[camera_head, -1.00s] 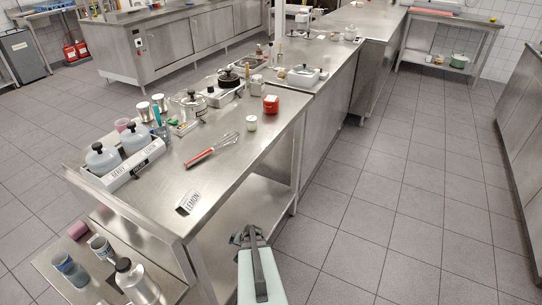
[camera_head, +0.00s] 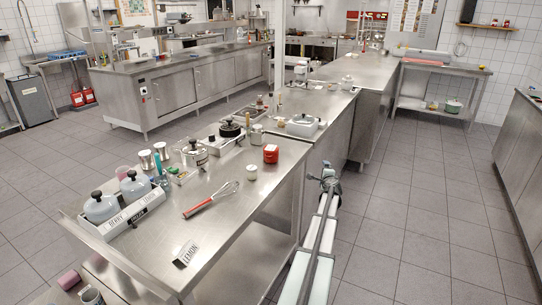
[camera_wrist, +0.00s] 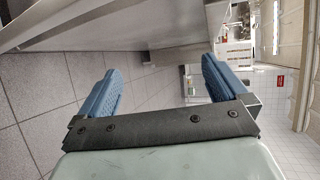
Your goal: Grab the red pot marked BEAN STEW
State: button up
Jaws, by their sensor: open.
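No lettering reading BEAN STEW can be made out in any view. A small red container (camera_head: 271,154) with a pale mark on top stands on the near steel table, by its far right edge. Whether it is the pot, I cannot tell. My gripper (camera_head: 328,174) is beyond the table's right side, to the right of the red container and apart from it. In the wrist view the blue fingers of my gripper (camera_wrist: 161,70) are spread wide with nothing between them.
A black-lidded pot (camera_head: 230,129) stands farther back. The tiled floor (camera_head: 420,220) to the right is clear.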

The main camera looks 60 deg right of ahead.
jog(key=d+r+t, duration=0.1)
jog(key=d+r, duration=0.4)
jog(key=r, duration=0.5)
jog(key=w+a+r+n+y, duration=0.1)
jog(key=w+a+r+n, duration=0.1)
jog(key=w+n, duration=0.1)
jog(key=w+a+r+n+t+y, duration=0.1)
jog(key=w+a+r+n, duration=0.1)
jog(key=w+r+n, duration=0.1)
jog(key=w+a+r+n+t+y, duration=0.1)
jog(key=w+a+r+n+y, duration=0.1)
jog(key=w+n, duration=0.1)
jog(key=shift+w+a+r, duration=0.1)
jog(key=shift+w, duration=0.35)
jog(key=shift+w+a+r, duration=0.1)
jog(key=shift+w, duration=0.3)
jog(key=w+a+r+n+g+y, duration=0.1)
jog(key=w+a+r+n+y, duration=0.15)
jog(key=w+a+n, duration=0.25)
jog(key=n+g+y, duration=0.3)
jog(key=n+g, duration=0.3)
jog(key=n, duration=0.1)
send_near(272, 149)
jog(key=x, duration=0.8)
jog(key=shift+d, duration=0.1)
jog(key=shift+w+x, duration=0.15)
jog(key=shift+x, duration=1.2)
jog(key=shift+w+x, duration=0.1)
jog(key=shift+x, duration=1.25)
jog(key=shift+d+r, duration=0.1)
